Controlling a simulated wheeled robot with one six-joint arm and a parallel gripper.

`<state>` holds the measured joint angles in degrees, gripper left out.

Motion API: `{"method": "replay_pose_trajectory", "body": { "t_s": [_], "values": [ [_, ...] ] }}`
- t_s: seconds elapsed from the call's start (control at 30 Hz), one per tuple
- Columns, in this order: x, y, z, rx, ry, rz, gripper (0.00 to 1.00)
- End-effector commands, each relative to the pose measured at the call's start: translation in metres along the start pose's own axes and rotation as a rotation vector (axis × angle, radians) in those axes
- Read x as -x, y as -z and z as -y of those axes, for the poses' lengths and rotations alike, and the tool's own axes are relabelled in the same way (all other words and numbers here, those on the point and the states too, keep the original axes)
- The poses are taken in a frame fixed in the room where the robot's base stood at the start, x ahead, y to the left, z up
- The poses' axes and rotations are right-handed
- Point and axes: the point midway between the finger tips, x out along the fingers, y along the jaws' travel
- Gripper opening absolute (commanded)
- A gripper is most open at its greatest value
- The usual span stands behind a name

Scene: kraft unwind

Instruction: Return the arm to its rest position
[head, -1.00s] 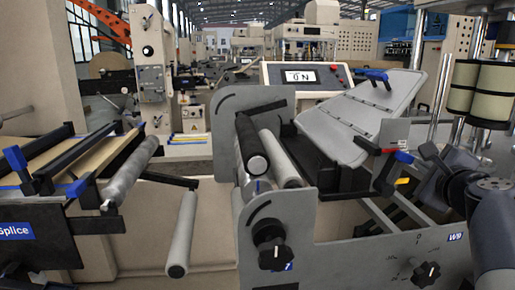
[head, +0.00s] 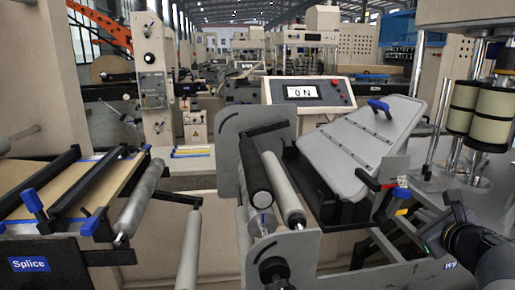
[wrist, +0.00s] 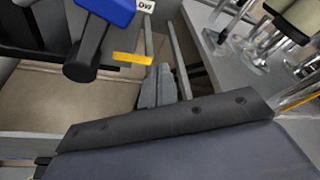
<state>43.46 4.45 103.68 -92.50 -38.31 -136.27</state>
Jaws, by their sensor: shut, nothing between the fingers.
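My arm enters the head view at the lower right, beside the machine's side frame. My gripper (head: 428,243) is small and dark there, near the blue-handled lever (head: 388,204). Its exact outline is hard to make out. In the wrist view, the two grey fingers (wrist: 158,88) are together with nothing visible between them. They point at the gap between metal rails. The blue handle with a black round end (wrist: 88,50) is to their upper left, apart from them in the picture.
A grey hinged panel (head: 362,150) with a blue clip stands tilted beside the rollers (head: 283,188). The splice table (head: 75,190) is at the left. Upright posts with tan rolls (head: 490,115) stand at the right. A display (head: 305,92) reads ON.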

Motion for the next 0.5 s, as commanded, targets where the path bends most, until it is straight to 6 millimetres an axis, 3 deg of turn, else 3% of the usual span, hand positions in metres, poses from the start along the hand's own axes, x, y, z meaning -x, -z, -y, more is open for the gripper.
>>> {"method": "replay_pose_trajectory", "body": {
  "t_s": [0.5],
  "values": [
    [-0.005,0.015,-0.007,-0.234,-0.082,-0.002,0.0]
  ]
}}
